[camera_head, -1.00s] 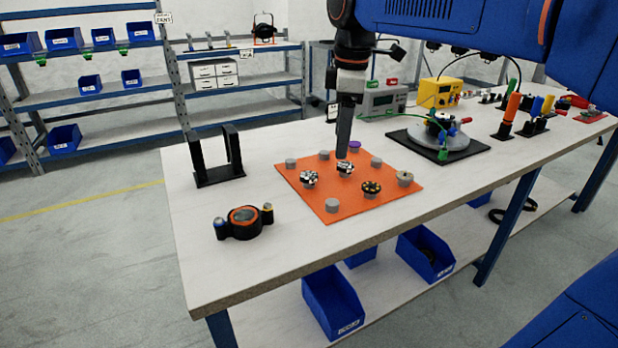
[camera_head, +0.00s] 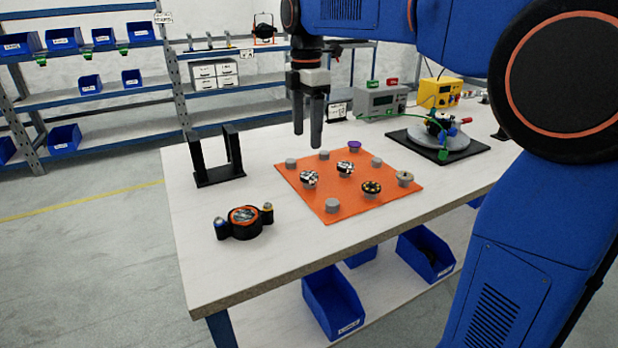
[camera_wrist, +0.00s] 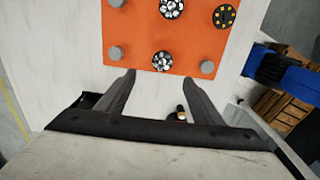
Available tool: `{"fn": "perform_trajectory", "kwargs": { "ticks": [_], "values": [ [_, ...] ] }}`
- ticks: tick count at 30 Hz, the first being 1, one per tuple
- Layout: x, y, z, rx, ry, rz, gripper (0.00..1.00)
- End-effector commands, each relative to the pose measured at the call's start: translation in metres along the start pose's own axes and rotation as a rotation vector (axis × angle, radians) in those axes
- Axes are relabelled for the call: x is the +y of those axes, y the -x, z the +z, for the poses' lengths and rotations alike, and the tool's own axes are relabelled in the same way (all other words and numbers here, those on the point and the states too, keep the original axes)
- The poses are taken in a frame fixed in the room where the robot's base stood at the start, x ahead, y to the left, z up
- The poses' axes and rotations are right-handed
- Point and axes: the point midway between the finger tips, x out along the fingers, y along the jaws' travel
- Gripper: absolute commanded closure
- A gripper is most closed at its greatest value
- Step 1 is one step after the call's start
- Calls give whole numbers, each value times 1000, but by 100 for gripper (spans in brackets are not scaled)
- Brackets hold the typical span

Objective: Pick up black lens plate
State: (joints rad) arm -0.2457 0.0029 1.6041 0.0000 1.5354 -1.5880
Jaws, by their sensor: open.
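A black round plate with yellow dots (camera_head: 371,187) sits on a grey peg on the orange mat (camera_head: 335,205), near its front right. It looks like the black lens plate, and it also shows in the wrist view (camera_wrist: 224,16) at the top right. Two black-and-white plates stand on the mat, one at left (camera_head: 308,179) and one near the middle (camera_head: 345,168). My gripper (camera_head: 307,143) is open and empty, pointing down above the table around the mat's back left. In the wrist view its fingertips (camera_wrist: 160,80) are apart, with the mat beyond them.
A purple-topped peg (camera_head: 354,146), a beige disc (camera_head: 404,178) and bare grey pegs share the mat. A black U-shaped stand (camera_head: 218,178) is at left, with a black-and-orange device (camera_head: 243,222) in front. A round fixture (camera_head: 440,140) stands at right.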

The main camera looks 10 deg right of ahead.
Motion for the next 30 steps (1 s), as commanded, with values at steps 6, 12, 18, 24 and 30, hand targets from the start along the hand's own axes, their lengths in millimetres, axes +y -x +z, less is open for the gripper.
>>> {"fn": "perform_trajectory", "kwargs": {
  "ticks": [6, 12, 18, 24, 30],
  "values": [
    [-1, -37, 0, 0, -1, -1, 39],
    [-1, -56, 0, 0, -1, -1, 39],
    [-3, -69, 2, 0, -1, -1, 39],
    [-5, -96, 3, 0, -1, -1, 39],
    [-5, -109, 3, 0, -1, 1, 39]
  ]
}}
